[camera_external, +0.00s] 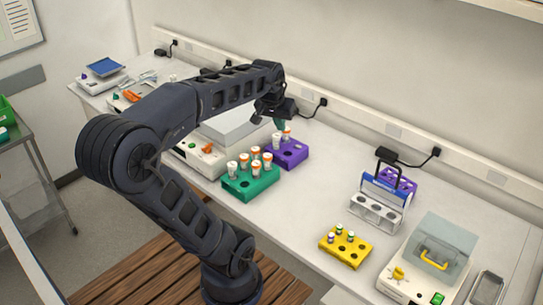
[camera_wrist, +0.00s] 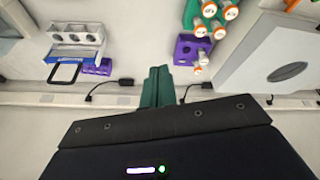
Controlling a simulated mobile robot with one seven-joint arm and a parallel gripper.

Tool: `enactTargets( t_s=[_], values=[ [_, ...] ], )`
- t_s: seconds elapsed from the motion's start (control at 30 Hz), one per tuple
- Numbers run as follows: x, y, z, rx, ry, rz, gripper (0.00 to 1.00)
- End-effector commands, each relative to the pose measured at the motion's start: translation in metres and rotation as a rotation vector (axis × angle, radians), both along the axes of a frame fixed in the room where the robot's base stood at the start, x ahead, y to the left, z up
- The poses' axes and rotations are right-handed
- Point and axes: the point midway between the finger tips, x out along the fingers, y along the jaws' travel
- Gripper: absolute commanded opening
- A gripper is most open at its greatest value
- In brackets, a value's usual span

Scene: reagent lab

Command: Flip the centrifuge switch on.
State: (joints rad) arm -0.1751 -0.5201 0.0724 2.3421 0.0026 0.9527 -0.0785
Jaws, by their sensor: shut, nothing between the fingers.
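A white machine with a grey lid (camera_external: 228,124), which looks like the centrifuge, stands on the bench left of and behind the green rack. Its front panel shows a small green switch (camera_external: 192,146) and an orange knob (camera_external: 208,148); the switch's position is too small to tell. In the wrist view the lid (camera_wrist: 272,62) is at the right, with a dark oval window; the front panel is not visible there. My gripper (camera_external: 280,124) is above the bench by the purple rack, right of the machine and apart from it. In the wrist view its green fingers (camera_wrist: 158,86) are together and empty.
A green rack (camera_external: 250,186) and purple rack (camera_external: 291,152) with orange-capped tubes stand close by. A grey rack (camera_external: 377,211), yellow rack (camera_external: 345,247) and another lidded machine (camera_external: 432,262) are further right. Bench between the green and grey racks is clear.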

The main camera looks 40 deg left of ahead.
Motion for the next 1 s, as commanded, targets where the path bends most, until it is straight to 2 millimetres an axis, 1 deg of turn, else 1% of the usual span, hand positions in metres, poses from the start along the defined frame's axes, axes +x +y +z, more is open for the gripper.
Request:
enactTargets(
  t_s=[0.03,0.2,0.37,0.4,0.47,0.5,0.67,0.8,0.87,1.0],
  values=[
    [0.009,0.013,0.003,-0.005,0.005,0.035,0.0],
    [0.035,0.058,0.011,-0.022,0.014,0.15,0.0],
    [0.056,0.105,0.015,-0.035,0.022,0.26,0.0],
    [0.06,0.117,0.016,-0.037,0.024,0.287,0.0],
    [0.066,0.136,0.016,-0.041,0.028,0.328,0.0],
    [0.07,0.149,0.017,-0.043,0.029,0.356,0.0],
    [0.081,0.203,0.015,-0.05,0.038,0.465,0.0],
    [0.086,0.252,0.011,-0.053,0.047,0.561,0.0],
    [0.087,0.274,0.009,-0.053,0.05,0.602,0.0],
    [0.085,0.325,0.002,-0.055,0.059,0.698,0.0]
  ],
)
